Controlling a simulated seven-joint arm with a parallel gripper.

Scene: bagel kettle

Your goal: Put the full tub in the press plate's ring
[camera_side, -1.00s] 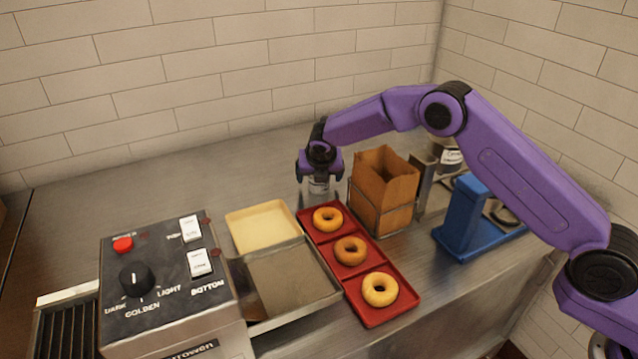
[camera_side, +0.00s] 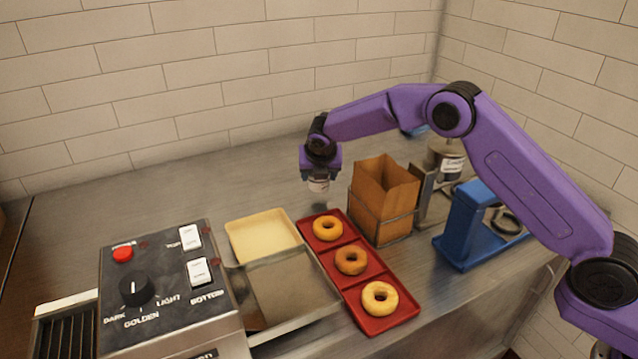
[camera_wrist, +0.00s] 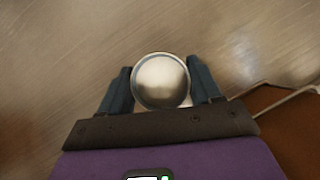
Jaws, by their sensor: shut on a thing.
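A small round tub (camera_wrist: 161,80) with a pale, shiny top sits between the fingers of my gripper (camera_wrist: 162,88) in the wrist view. In the side view my gripper (camera_side: 319,176) is shut on the tub (camera_side: 318,185), which hangs upright above the steel counter behind the red tray. The blue press (camera_side: 465,225) stands at the right, and its plate's ring (camera_side: 508,220) is partly hidden behind the press column. My gripper is well to the left of the press.
A brown paper bag (camera_side: 384,190) in a wire holder stands between my gripper and the press. A red tray (camera_side: 392,318) holds three bagels. A metal canister (camera_side: 447,160) stands behind the bag. A cream tray (camera_side: 262,232) and a toaster (camera_side: 165,290) are left.

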